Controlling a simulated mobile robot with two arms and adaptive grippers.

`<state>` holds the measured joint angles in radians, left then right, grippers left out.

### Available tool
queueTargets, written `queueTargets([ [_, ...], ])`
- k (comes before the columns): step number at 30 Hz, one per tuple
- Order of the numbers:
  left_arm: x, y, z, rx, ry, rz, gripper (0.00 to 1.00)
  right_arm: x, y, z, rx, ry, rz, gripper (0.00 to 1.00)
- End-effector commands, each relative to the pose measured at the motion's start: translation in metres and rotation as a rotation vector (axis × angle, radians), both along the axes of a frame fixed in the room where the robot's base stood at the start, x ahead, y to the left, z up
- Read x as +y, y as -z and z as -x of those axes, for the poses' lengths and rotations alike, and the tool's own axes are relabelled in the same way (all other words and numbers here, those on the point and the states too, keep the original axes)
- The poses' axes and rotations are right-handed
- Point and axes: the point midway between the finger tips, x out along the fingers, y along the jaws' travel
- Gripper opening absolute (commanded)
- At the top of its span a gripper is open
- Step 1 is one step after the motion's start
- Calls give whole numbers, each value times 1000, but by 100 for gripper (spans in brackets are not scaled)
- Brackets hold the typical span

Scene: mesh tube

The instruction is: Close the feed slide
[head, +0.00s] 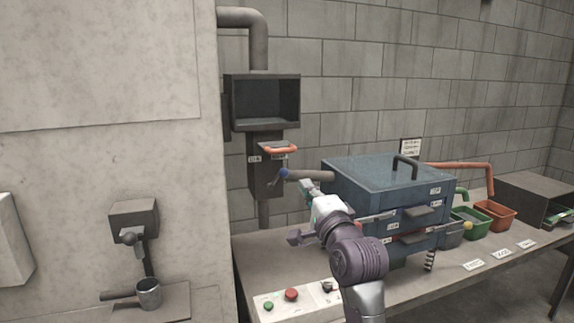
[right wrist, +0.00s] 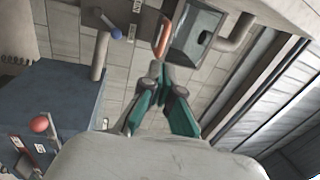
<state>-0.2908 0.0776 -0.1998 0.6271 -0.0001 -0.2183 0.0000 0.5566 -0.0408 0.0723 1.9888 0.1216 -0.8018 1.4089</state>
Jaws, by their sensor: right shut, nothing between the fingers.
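The feed unit (head: 265,175) hangs on the wall below a dark open hopper box (head: 262,101). An orange-edged plate, which looks like the feed slide (head: 277,148), sticks out from its front. In the right wrist view the slide's orange edge (right wrist: 161,36) lies just beyond the fingertips; I cannot tell whether they touch. My right gripper (head: 307,187) is below and slightly right of the slide in the head view. Its teal fingers (right wrist: 158,70) are shut with nothing between them. My left gripper is not in view.
A blue-knobbed lever (head: 284,173) and a grey pipe stand close to my right gripper. A blue sieve box (head: 375,185) with a top handle sits on the bench to the right. Green and orange bins (head: 494,215) stand further right. Buttons (head: 291,294) are at the bench's front left.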

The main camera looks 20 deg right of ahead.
Motion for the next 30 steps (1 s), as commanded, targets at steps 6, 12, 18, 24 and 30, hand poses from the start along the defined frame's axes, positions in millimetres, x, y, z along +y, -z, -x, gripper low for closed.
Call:
queueTargets([
  [6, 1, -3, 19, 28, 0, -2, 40, -1, -15, -11, -16, -2, -21, 0],
  [12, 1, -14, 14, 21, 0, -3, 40, 1, -24, -51, -15, -3, -18, 0],
  [18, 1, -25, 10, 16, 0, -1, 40, 2, -32, -93, -15, -1, -18, 0],
  [24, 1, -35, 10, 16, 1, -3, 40, 3, -37, -121, -15, -2, -19, 0],
  [30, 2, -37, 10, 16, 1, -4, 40, 3, -37, -132, -16, -2, -20, 0],
])
